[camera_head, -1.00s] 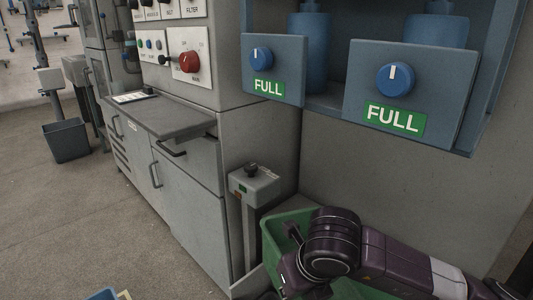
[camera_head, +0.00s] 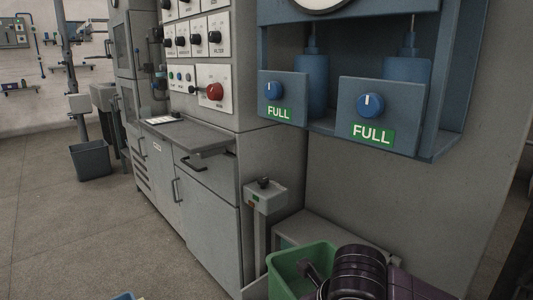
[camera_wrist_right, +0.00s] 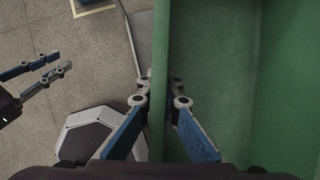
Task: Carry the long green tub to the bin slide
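The green tub (camera_head: 283,270) is at the bottom of the head view, partly hidden by my right arm and cut off by the frame. Its wall and inside fill the right half of the right wrist view (camera_wrist_right: 235,70); the inside that shows is empty. My right gripper (camera_wrist_right: 160,100) straddles the tub's wall, one finger outside and one inside, closed on it. My left gripper (camera_wrist_right: 50,72) shows at the left of the wrist view, fingers apart and empty, away from the tub. I cannot clearly identify the bin slide.
A grey ledge (camera_head: 318,237) lies right behind the tub. A grey post with a knob box (camera_head: 264,197) stands beside it, by the grey cabinet (camera_head: 210,210). Blue housings with FULL labels (camera_head: 372,133) overhang above. A dark bin (camera_head: 91,160) stands far left. Floor at left is open.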

